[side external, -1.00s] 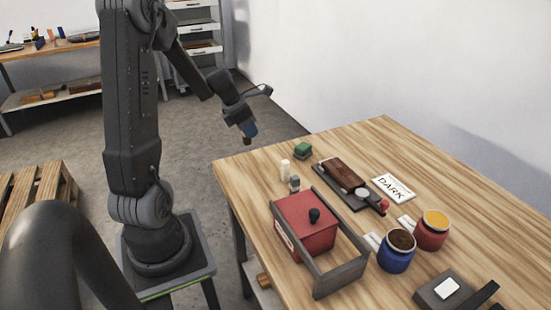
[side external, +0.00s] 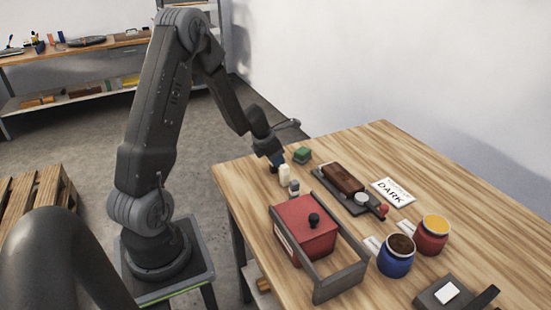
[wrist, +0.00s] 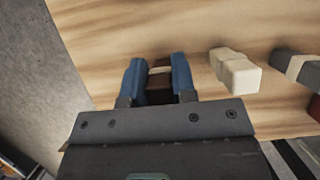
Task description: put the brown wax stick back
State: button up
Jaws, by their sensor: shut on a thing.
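My gripper (side external: 276,159) is at the table's left edge, pointing down, left of the white wax stick (side external: 284,175). Its two blue fingers are shut on the brown wax stick (wrist: 159,96), which has a cream band and sits between them in the wrist view. In the side view only a small dark end of the brown stick (side external: 273,169) shows below the fingers. I cannot tell whether it touches the table. The white stick also shows right of the fingers in the wrist view (wrist: 238,72). A grey stick with a pale band (wrist: 303,68) is further right.
A red box with a black knob (side external: 303,237) stands in front, with a grey frame (side external: 340,281) beside it.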

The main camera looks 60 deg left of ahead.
jog(key=shift+f, duration=0.15)
jog(key=o, duration=0.9)
